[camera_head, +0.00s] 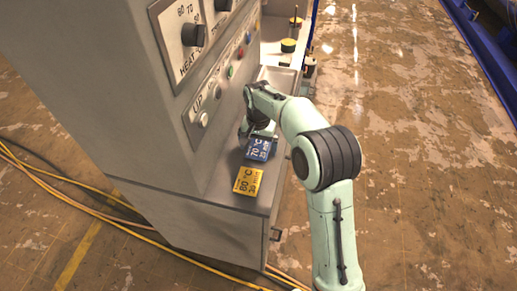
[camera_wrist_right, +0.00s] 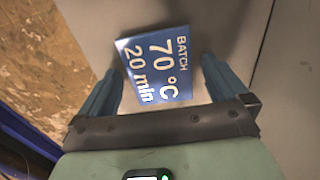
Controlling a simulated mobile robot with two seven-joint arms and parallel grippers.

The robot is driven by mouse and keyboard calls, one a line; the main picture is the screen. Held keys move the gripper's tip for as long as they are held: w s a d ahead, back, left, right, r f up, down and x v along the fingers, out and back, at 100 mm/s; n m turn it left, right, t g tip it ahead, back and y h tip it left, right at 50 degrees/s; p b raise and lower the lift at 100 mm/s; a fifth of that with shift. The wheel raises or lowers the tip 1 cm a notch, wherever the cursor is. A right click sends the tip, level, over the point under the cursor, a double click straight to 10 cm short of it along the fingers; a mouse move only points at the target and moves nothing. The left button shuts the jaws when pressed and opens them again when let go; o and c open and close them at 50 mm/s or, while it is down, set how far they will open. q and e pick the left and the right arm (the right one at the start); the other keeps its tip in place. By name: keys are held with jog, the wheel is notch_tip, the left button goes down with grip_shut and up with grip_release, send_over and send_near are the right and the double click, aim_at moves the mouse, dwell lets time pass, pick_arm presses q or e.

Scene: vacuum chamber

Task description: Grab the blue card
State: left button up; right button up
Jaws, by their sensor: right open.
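The blue card (camera_head: 259,149) lies on the grey ledge of the machine, with white text reading 70 °C. In the right wrist view the blue card (camera_wrist_right: 157,68) lies flat and reads "BATCH 70 °C 20 min". My right gripper (camera_head: 247,131) is at the card's far edge in the head view. In the wrist view my right gripper (camera_wrist_right: 160,80) is open, with one finger on each side of the card. I cannot tell whether the fingers touch it. My left gripper is not in view.
A yellow card (camera_head: 247,181) reading 80 °C lies nearer on the same ledge (camera_head: 222,186). The machine's control panel (camera_head: 205,107) with knobs and buttons rises beside the ledge. Cables (camera_head: 105,215) run along the floor at left.

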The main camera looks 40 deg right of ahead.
jog(key=c, duration=1.1)
jog(key=shift+o, duration=0.2)
jog(key=shift+r, duration=0.15)
